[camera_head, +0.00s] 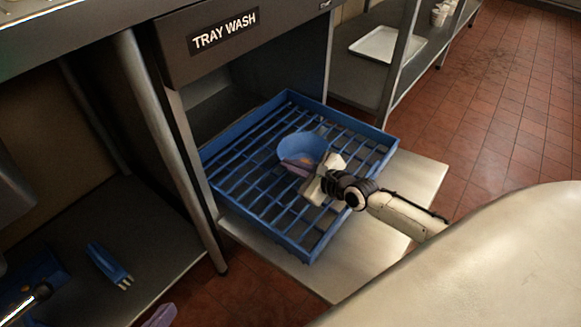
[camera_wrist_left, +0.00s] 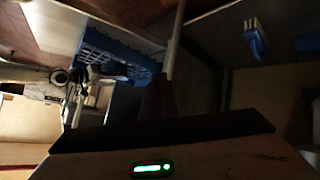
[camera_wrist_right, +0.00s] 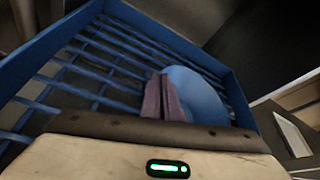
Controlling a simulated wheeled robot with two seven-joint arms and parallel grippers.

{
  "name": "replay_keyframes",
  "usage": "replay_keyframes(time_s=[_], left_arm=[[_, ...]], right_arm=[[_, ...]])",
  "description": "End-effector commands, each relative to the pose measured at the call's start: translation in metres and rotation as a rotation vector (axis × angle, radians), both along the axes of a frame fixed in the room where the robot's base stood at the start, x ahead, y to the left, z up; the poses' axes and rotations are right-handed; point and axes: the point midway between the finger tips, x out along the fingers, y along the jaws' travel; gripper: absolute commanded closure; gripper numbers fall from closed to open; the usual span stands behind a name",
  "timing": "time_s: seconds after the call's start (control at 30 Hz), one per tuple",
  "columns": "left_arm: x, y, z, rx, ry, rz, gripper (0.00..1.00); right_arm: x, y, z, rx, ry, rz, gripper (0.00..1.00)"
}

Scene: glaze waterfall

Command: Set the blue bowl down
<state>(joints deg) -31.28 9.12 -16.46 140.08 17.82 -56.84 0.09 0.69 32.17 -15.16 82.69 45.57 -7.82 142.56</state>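The blue bowl (camera_head: 302,147) is over the bars inside the blue rack (camera_head: 258,107), near its middle; I cannot tell whether it touches the bars. My right gripper (camera_head: 297,167) is at the bowl's near side, its purple fingers closed on the rim. In the right wrist view the fingers (camera_wrist_right: 163,98) are close together with the bowl (camera_wrist_right: 198,93) edge between them, and the bowl's right side is free. My left gripper (camera_head: 160,316) shows only as a purple tip at the bottom of the head view. In the dark left wrist view its fingers (camera_wrist_left: 156,98) look together and empty.
The rack lies on a pale board (camera_head: 425,178) under the "TRAY WASH" counter (camera_head: 225,32). A metal post (camera_head: 165,150) stands left of it. A dark lower shelf holds a blue brush-like item (camera_head: 108,264). A white tray (camera_head: 387,46) lies on a shelf behind. Several rack slots are empty.

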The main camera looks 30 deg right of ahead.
Motion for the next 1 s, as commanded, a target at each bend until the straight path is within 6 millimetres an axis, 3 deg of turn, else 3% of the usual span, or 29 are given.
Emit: replay_keyframes(time_s=[0.13,0.27,0.63,0.77,0.87,1.0], left_arm=[[0.0,0.0,-0.001,-0.003,-0.002,0.0,1.0],[0.0,0.0,0.001,-0.005,-0.004,0.0,1.0],[0.0,0.0,0.004,0.0,-0.004,0.001,1.0],[0.0,0.004,0.006,0.025,0.007,0.001,1.0],[-0.004,0.01,-0.012,0.076,0.059,0.0,1.0],[-0.006,0.018,-0.022,0.127,0.094,0.001,1.0]], right_arm=[[0.0,0.0,-0.002,0.0,-0.001,0.0,1.0],[0.0,0.0,-0.002,0.0,0.0,0.0,0.8],[-0.002,0.0,0.002,0.0,0.001,0.0,0.79],[-0.019,-0.003,0.009,-0.001,0.004,0.0,0.79],[-0.038,-0.007,0.018,0.0,0.005,0.0,0.79],[-0.067,-0.012,0.029,-0.001,0.005,0.001,0.79]])
